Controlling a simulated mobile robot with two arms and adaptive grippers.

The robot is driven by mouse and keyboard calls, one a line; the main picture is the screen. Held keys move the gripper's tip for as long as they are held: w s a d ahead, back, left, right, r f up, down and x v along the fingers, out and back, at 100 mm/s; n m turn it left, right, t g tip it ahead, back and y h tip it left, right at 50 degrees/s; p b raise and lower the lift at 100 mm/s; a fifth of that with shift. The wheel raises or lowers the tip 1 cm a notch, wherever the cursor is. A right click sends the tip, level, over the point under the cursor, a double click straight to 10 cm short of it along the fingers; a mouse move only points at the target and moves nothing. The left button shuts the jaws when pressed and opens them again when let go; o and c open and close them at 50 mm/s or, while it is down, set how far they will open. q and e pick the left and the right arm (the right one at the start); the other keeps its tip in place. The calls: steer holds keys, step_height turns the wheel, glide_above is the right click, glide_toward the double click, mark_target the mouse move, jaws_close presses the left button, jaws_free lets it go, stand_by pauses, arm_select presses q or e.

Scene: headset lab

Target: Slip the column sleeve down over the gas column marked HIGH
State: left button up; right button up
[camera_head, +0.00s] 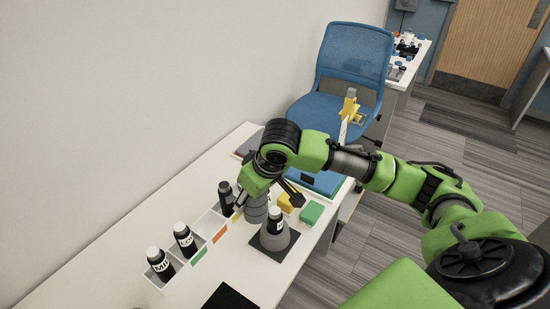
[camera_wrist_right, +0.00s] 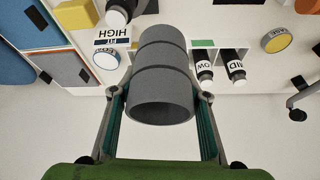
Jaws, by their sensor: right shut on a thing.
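The grey ridged column sleeve (camera_wrist_right: 161,82) is between the two fingers of my right gripper (camera_wrist_right: 160,98), which is shut on it. In the head view the sleeve (camera_head: 256,209) is held over the bench, partly hidden by my arm. A dark column with a white band (camera_head: 275,222) stands in a grey cone on a black square; I cannot read its band clearly. A HIGH label (camera_wrist_right: 114,42) shows beyond the sleeve in the wrist view, near a dark column (camera_wrist_right: 119,11). The sleeve appears apart from these columns. My left gripper is not in view.
MID (camera_head: 159,264) and LOW (camera_head: 185,239) columns stand in a white rack, with another dark column (camera_head: 226,193) farther along. Yellow (camera_head: 291,201) and green (camera_head: 312,213) blocks lie right of the sleeve. A wall borders the bench; a blue chair (camera_head: 352,60) stands behind.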

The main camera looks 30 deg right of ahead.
arm_select(q)
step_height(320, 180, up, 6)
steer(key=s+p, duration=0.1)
steer(key=p, duration=0.3)
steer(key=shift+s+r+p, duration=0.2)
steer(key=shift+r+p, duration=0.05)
steer(key=shift+p, duration=0.1)
arm_select(e)
steer(key=w+d+n, duration=0.1)
steer(key=w+d, duration=0.1)
steer(key=d, duration=0.5)
steer(key=shift+w+d+n+y, duration=0.25)
steer(key=shift+w+n+y, duration=0.05)
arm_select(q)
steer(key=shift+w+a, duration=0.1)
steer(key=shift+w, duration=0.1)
arm_select(e)
steer(key=shift+f, duration=0.1)
steer(key=shift+f+b, duration=1.15)
steer(key=shift+f, duration=1.65)
arm_select(q)
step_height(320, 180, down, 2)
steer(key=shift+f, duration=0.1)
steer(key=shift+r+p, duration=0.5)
steer(key=shift+p, duration=0.05)
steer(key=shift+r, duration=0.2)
